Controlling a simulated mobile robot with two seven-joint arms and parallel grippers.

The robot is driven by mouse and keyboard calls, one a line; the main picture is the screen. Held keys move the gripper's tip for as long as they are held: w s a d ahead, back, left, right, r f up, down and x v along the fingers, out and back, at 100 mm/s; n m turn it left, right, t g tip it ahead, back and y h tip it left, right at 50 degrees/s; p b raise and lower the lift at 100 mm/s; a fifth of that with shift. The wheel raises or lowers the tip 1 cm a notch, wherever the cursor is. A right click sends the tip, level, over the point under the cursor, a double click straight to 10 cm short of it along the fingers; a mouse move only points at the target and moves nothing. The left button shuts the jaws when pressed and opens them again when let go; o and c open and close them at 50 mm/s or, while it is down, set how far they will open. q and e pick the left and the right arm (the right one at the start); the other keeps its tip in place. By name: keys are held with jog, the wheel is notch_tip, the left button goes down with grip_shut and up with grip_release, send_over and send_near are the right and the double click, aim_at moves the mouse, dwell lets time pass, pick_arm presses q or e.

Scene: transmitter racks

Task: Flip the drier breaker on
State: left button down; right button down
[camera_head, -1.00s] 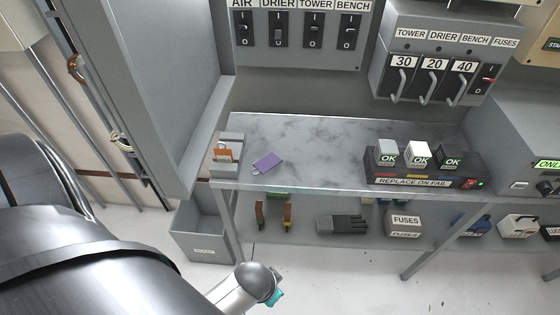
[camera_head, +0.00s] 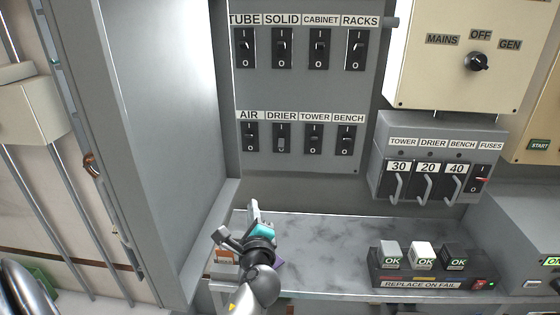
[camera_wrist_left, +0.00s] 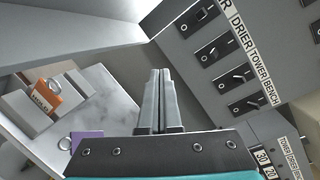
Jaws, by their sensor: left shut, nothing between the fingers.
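The drier breaker (camera_head: 282,139) is a black rocker under the DRIER label in the lower row of the grey breaker panel (camera_head: 300,88). Its lighter toggle sits low, at the O end. The DRIER label (camera_wrist_left: 240,34) also shows in the left wrist view, tilted. My left gripper (camera_head: 253,208) is shut and empty. It is below and left of the breaker, over the left part of the bench and apart from the panel. Its closed fingers (camera_wrist_left: 158,98) show in the left wrist view. My right gripper is not in view.
An open grey cabinet door (camera_head: 170,120) stands left of the panel. The fuse box (camera_head: 437,160) with several handles is to the right. The bench (camera_head: 340,235) holds an OK-labelled module tray (camera_head: 432,276) at right. An orange tag (camera_wrist_left: 45,97) lies near the gripper. Bench middle is clear.

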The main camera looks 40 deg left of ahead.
pick_arm(q)
jog(key=w+r+m+t+h, duration=0.2)
jog(key=w+m, duration=0.6)
jog(key=m, duration=0.6)
jog(key=r+t, duration=0.1)
jog(key=t, duration=0.1)
jog(key=shift+w+d+r+t, duration=0.25)
jog(key=shift+d+r+t, duration=0.05)
jog(key=shift+d, duration=0.1)
